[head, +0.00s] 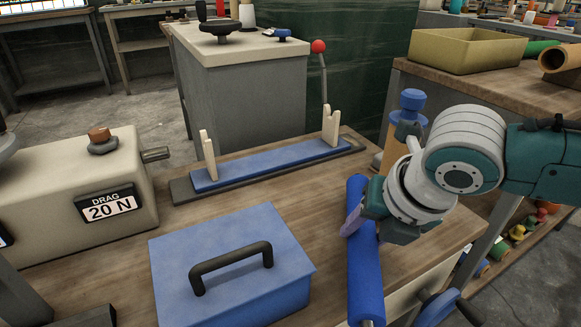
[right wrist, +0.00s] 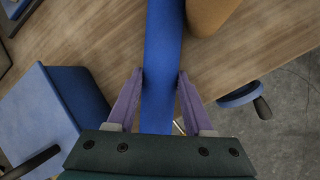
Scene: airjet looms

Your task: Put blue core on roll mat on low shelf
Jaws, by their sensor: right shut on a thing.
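The blue core (head: 366,275) is a long blue cylinder at the right end of the wooden workbench. My right gripper (head: 359,216) is shut around its middle. In the right wrist view the purple fingers sit on both sides of the core (right wrist: 162,45). I cannot tell whether the core touches the bench top or is just above it. A low shelf (head: 522,238) with several small coloured things shows under the right-hand table, partly hidden by my right arm. I cannot make out a roll mat there. My left gripper is not in view.
A blue box with a black handle (head: 230,255) stands left of the core. Behind it is a blue cradle with pale uprights (head: 268,165). A tan cylinder (head: 393,150) with a blue top stands just behind my gripper. A yellow bin (head: 465,50) sits on the right-hand table.

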